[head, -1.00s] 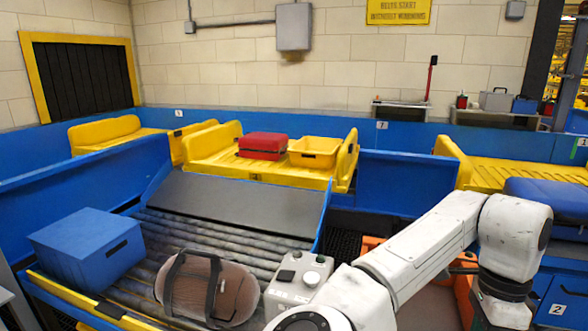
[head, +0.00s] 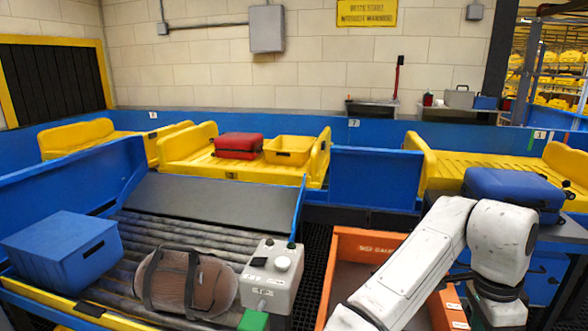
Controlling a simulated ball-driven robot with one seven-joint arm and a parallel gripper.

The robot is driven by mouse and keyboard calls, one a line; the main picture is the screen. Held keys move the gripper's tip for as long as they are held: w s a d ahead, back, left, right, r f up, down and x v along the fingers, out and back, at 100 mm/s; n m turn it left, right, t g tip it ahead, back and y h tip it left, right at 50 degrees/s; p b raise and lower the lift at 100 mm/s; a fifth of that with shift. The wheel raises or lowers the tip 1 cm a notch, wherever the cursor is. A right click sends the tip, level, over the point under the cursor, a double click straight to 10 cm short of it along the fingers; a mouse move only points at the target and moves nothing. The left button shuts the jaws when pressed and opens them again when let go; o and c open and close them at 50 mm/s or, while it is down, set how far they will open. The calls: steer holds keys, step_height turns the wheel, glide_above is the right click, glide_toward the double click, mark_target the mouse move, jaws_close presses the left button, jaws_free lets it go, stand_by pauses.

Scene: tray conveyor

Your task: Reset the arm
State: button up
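My white arm reaches in from the bottom right of the head view, bends at a raised elbow and runs down out of the picture at the lower right. My gripper is not in the picture, so whether it is open or holds anything is hidden.
A blue bin (head: 62,250) and a brown duffel bag (head: 186,283) lie on the roller conveyor at left. A grey control box (head: 271,277) stands beside them. An orange crate (head: 345,238) is behind my arm. A blue suitcase (head: 513,188) sits at right, close to my arm.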

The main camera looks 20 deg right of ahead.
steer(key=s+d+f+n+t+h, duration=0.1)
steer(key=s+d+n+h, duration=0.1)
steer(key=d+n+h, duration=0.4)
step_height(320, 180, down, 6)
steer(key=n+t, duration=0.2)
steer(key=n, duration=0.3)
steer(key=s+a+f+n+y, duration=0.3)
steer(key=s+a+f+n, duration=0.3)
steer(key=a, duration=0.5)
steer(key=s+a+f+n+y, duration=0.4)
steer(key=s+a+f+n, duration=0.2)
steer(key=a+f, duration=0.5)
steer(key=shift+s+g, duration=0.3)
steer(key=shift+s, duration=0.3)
